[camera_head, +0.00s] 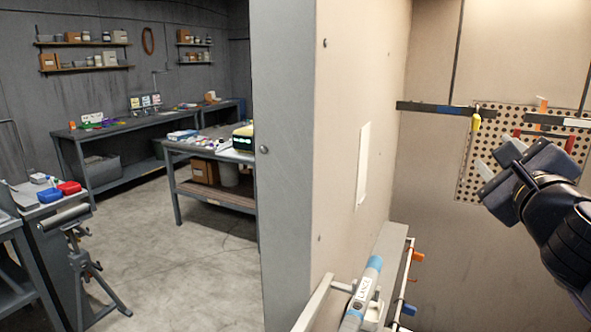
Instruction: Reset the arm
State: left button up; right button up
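My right arm comes in from the right edge, dark blue and black. Its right gripper (493,160) is raised in front of the perforated board on the booth's back wall. Its two light grey fingers are spread apart, with nothing seen between them. My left gripper is not in view.
A tan booth wall (345,120) with a grey front edge stands in the middle. A blue-and-grey lance (363,290) lies on a rack below it. A dark bar (432,108) with a yellow-tipped hook (475,122) crosses near my gripper. Workbenches (215,155) stand left beyond open floor.

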jog(key=s+a+f+n+g+y, duration=0.35)
jog(key=a+f+n, duration=0.25)
jog(key=f+n, duration=0.3)
jog(key=s+a+f+n+g+y, duration=0.2)
jog(key=s+a+f+n+y, duration=0.35)
jog(key=f+n, duration=0.3)
jog(key=s+f+n+g, duration=0.4)
jog(key=s+f, duration=0.2)
jog(key=f, duration=0.3)
jog(key=s+a+f+n+g+h, duration=0.1)
jog(key=s+f+n+g, duration=0.2)
jog(key=s+f, duration=0.3)
notch_tip(320, 180, down, 4)
jog(key=shift+s+a+r+n+g, duration=0.2)
jog(key=shift+n+g, duration=0.15)
jog(key=shift+n, duration=0.5)
